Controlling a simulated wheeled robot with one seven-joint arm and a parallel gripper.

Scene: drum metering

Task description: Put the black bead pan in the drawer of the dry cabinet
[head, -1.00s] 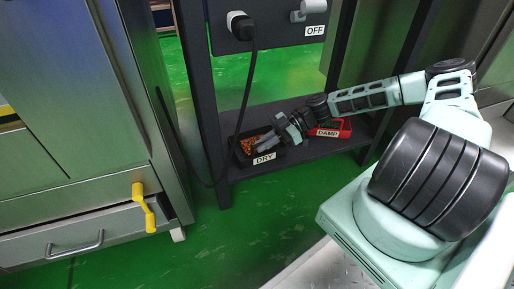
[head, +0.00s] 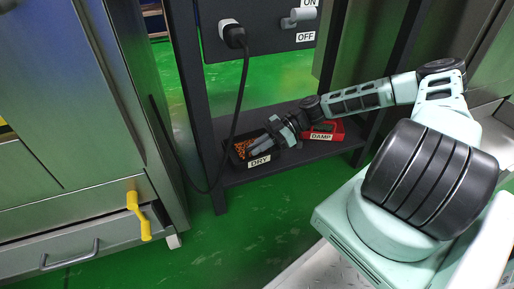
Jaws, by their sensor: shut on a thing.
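The black bead pan (head: 274,156), labelled DRY and holding orange beads, sits on the low dark shelf at the left end. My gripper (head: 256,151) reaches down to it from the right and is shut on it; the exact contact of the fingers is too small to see. The dry cabinet (head: 95,110) is the grey metal unit at the left. Its drawer (head: 98,248) has a bar handle and looks closed, with a yellow latch lever (head: 139,216) hanging over its right part.
A red pan labelled DAMP (head: 336,131) stands just right of my gripper on the shelf (head: 305,157). A black cable (head: 239,95) hangs from a plug on the switch panel (head: 270,28) to the floor near the shelf's left post. The green floor (head: 235,235) in front is clear.

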